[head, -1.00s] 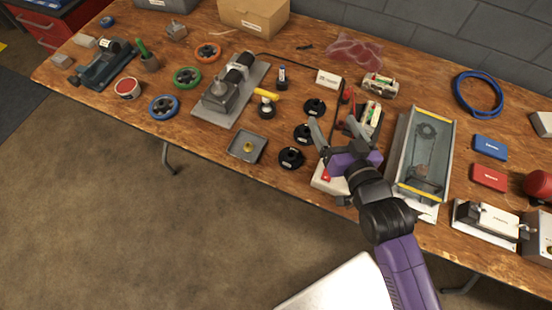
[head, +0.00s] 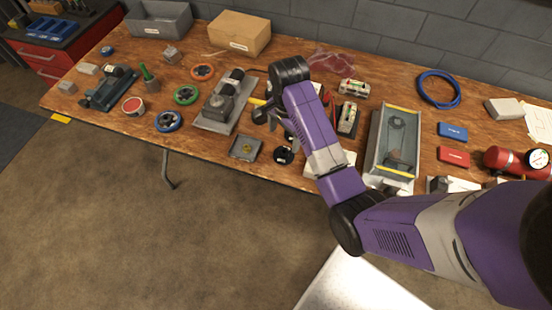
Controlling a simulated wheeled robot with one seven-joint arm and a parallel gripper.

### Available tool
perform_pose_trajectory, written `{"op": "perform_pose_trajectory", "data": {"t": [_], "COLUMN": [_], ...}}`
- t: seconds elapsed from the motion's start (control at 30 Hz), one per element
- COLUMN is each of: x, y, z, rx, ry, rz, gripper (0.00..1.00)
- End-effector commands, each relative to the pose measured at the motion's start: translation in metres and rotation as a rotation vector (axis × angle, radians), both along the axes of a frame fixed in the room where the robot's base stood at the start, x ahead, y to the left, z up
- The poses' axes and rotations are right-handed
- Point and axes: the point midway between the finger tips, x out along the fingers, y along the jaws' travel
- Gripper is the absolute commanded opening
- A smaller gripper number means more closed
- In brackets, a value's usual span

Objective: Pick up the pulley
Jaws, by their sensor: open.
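Black round pulley-like discs with raised hubs sit on the wooden bench. One disc (head: 284,155) shows fully near the front edge. Behind it, the others are partly or wholly hidden by my arm. I cannot tell which one is the pulley meant. My gripper (head: 272,122) is open, hanging below my dark wrist, above the bench between the grey pump unit and the discs. It is partly covered by my forearm, and no object shows between its fingers.
The grey pump unit (head: 218,105), a small square tray (head: 246,148) and coloured handwheels, including a blue one (head: 168,120), lie left. A yellow-edged guard box (head: 391,150) and a red cylinder (head: 510,160) stand right. The bench's front left strip is clear.

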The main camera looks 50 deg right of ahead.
Motion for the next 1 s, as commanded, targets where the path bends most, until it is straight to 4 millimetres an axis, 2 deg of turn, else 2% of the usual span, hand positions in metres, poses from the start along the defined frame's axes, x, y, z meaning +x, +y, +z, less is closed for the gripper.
{"op": "perform_pose_trajectory", "data": {"t": [0.07,0.17,0.47,0.73,1.0], "x": [-0.009,-0.01,-0.008,-0.005,-0.004], "y": [0.004,0.005,0.006,0.006,0.006], "z": [0.0,-0.005,-0.034,-0.07,-0.078], "rx": [0.019,0.022,0.021,0.02,0.02], "ry": [0.034,0.04,0.038,0.037,0.036], "rz": [-0.042,-0.067,-0.067,-0.066,-0.065], "gripper": [0.82,0.82,0.82,0.82,0.82]}}
